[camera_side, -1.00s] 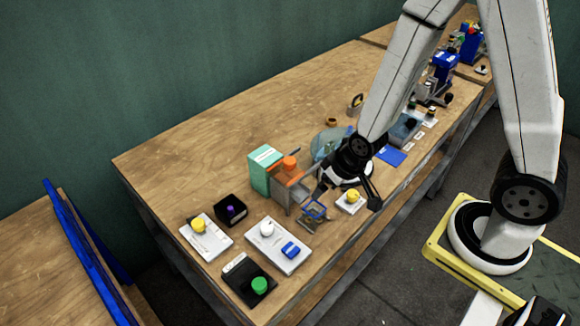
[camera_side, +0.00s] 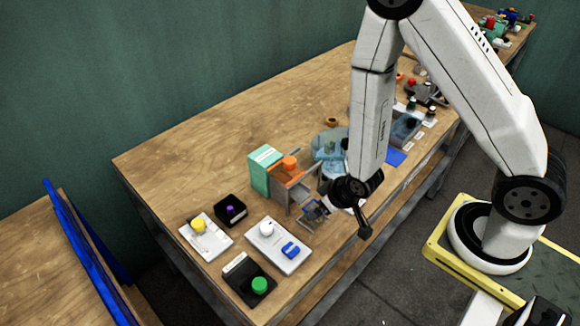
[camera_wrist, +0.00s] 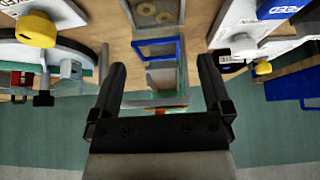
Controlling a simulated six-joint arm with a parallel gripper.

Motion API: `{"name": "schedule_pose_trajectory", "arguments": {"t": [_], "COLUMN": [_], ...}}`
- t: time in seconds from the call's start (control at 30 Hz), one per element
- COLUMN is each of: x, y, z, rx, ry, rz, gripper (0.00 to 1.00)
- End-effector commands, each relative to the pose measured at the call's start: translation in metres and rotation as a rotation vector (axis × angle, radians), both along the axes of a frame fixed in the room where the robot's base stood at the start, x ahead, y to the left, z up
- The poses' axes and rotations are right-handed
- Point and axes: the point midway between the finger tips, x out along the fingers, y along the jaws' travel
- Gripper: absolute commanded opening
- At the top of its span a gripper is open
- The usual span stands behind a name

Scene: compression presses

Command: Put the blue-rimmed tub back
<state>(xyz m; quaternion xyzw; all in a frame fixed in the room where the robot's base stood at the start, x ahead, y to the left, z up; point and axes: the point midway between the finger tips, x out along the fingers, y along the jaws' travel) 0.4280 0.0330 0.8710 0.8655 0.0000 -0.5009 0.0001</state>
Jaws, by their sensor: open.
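The blue-rimmed tub (camera_side: 314,209) is small and square, near the table's front edge, in front of the grey and orange press (camera_side: 282,190). In the wrist view its blue rim (camera_wrist: 181,52) is between and beyond my fingertips. My gripper (camera_wrist: 160,72) is open and empty, with one finger on each side of the tub in that view. In the side view my gripper (camera_side: 345,212) is just right of the tub and partly hides it. I cannot tell whether a finger touches it.
A teal box (camera_side: 261,168) stands behind the press. A black box (camera_side: 231,210), a white plate with a yellow knob (camera_side: 198,226), a white plate with a blue block (camera_side: 290,250) and a black plate with a green button (camera_side: 259,285) lie left and in front. The table's back left is clear.

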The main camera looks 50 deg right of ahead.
Motion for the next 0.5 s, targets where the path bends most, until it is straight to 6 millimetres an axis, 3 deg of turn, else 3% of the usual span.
{"name": "schedule_pose_trajectory", "arguments": {"t": [0.23,0.5], "x": [0.007,0.008], "y": [0.000,0.000], "z": [-0.013,-0.015], "rx": [0.000,0.000], "ry": [0.001,0.000], "rz": [-0.001,-0.001], "gripper": [1.00,1.00]}}
